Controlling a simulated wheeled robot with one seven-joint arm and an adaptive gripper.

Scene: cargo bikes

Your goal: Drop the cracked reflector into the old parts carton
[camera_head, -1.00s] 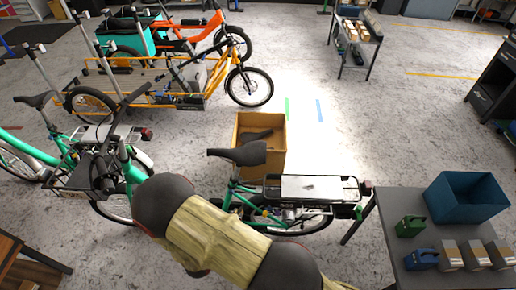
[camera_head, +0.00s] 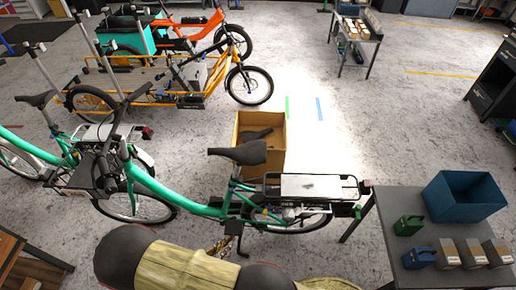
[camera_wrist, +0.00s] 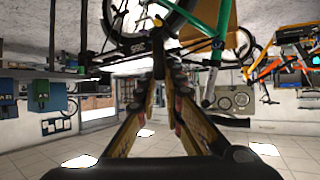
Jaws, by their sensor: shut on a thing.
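My gripper (camera_wrist: 159,80) shows in the wrist view, its two brown-black fingers meeting at the tips. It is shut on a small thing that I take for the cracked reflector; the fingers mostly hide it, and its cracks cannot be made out. I cannot place the gripper in the head view, where my arm fills the bottom edge. An open brown carton (camera_head: 238,140), which fits the old parts carton, stands on the floor behind the green bike's saddle, with a dark object inside. A tan carton wall also shows at the top of the wrist view (camera_wrist: 222,14).
A green bike (camera_head: 190,207) with a rear rack (camera_head: 310,187) stands between my arm and the carton. At right, a grey table (camera_head: 385,215) bears a blue bin (camera_head: 465,205), small cases and boxes. Orange cargo bikes stand behind; the floor right of the carton is clear.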

